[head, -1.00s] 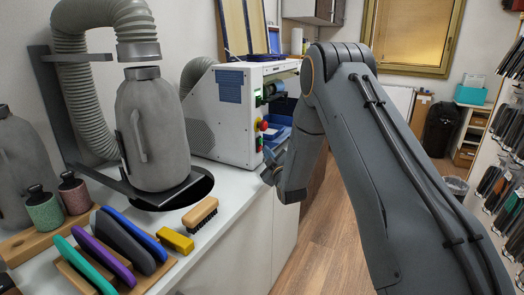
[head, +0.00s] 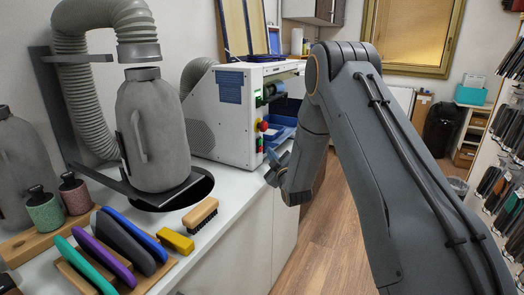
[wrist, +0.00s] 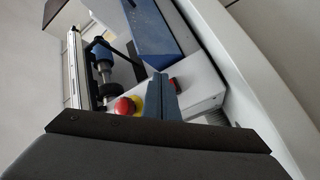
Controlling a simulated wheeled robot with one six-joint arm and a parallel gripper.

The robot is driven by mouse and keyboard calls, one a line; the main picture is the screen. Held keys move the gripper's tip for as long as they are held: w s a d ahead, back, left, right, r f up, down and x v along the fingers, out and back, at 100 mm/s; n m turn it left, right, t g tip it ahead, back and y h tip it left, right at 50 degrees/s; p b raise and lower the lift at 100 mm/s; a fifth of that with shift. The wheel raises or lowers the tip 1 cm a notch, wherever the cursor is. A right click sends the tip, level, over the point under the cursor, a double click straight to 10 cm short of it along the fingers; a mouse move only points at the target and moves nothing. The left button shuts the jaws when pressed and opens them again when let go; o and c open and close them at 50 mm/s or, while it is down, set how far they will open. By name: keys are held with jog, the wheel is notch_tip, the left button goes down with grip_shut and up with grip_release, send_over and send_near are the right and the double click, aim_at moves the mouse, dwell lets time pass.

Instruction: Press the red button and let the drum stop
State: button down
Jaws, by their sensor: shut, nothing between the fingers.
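The red button (head: 263,125) sits on a yellow collar on the front of the white machine (head: 222,118). In the wrist view the red button (wrist: 122,107) shows just left of my fingers, partly framed by its yellow collar. The drum (wrist: 102,52), a blue and dark roller on a shaft, shows above it; in the head view the drum (head: 271,91) is partly hidden by my arm. Whether it turns cannot be told. My gripper (head: 272,164) is below and in front of the button, apart from it. Its fingers (wrist: 162,95) are shut and empty.
A red switch (wrist: 174,83) lies right of my fingers in the wrist view. The floor to the right has free room.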

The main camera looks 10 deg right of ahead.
jog(key=s+d, duration=0.1)
jog(key=d, duration=0.1)
jog(key=s+d+p, duration=0.1)
jog(key=s+d, duration=0.1)
dwell(0.6)
dwell(0.4)
jog(key=s+f+m+g+h, duration=0.1)
jog(key=s+m+g, duration=0.4)
jog(key=s, duration=1.8)
jog(key=s+f+m+g+h, duration=0.1)
jog(key=s+m+g, duration=0.5)
jog(key=s+g, duration=0.7)
jog(key=s+a, duration=0.1)
jog(key=s, duration=0.9)
jog(key=shift+s+f+h, duration=0.15)
jog(key=shift+s+h, duration=0.1)
jog(key=shift+h, duration=0.05)
jog(key=shift+w, duration=0.1)
dwell(0.7)
